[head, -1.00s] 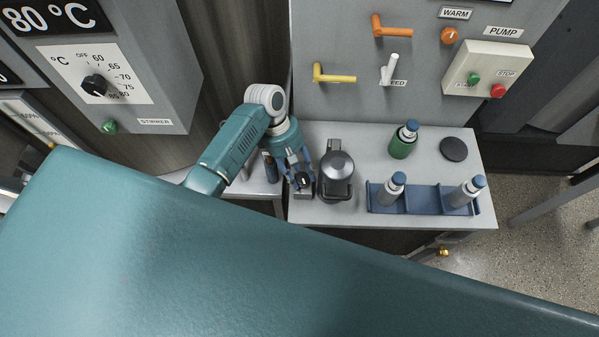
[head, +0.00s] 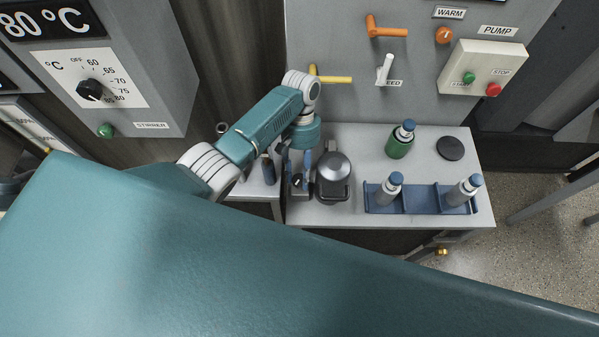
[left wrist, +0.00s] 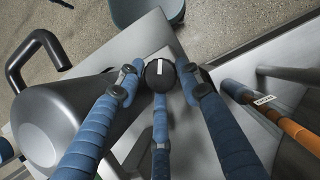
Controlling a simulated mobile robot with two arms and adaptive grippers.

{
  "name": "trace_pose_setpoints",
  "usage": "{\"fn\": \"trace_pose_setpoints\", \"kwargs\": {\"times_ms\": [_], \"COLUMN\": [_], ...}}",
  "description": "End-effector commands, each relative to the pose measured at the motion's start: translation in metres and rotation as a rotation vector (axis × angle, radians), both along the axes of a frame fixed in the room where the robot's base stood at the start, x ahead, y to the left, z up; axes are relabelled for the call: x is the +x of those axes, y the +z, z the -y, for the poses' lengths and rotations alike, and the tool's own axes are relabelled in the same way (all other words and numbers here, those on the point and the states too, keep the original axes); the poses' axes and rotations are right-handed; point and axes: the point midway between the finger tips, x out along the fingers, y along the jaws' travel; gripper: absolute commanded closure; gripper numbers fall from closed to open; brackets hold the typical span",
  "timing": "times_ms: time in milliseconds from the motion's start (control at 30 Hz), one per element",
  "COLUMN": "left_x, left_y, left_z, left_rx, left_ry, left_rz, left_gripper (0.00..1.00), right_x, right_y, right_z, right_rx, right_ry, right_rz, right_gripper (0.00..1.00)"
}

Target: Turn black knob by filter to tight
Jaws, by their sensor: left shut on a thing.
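The black knob (left wrist: 160,75) with a white mark shows in the left wrist view, between the blue fingers of my left gripper (left wrist: 161,80). The fingers are closed around its sides. In the head view my left gripper (head: 298,182) reaches down over the knob at the left end of the grey bench, and the arm partly hides it. The filter housing (head: 333,177), a dark grey vessel with a domed lid and handle, stands just right of the gripper. It also shows at the left of the wrist view (left wrist: 50,120). My right gripper is out of view.
A blue rack (head: 421,200) with two white, blue-capped bottles stands on the bench. A green bottle (head: 400,143) and a black disc (head: 450,148) are behind it. The wall panel (head: 340,40) has orange, white and yellow handles.

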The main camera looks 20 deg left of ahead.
Motion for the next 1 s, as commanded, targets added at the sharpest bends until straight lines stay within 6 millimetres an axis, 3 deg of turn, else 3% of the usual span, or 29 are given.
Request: {"fn": "trace_pose_setpoints", "kwargs": {"times_ms": [400, 1000], "left_x": [-0.0028, -0.0035], "left_y": [0.0006, -0.0003], "left_z": [0.0022, 0.0007], "left_rx": [-0.001, 0.001], "left_ry": [-0.268, -0.34], "left_rz": [-0.009, -0.012], "left_gripper": [0.9, 0.9], "right_x": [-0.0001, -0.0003], "right_y": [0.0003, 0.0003], "right_z": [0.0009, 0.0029], "right_rx": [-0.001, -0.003], "right_ry": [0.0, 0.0], "right_rz": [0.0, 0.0], "right_gripper": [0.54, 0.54]}}
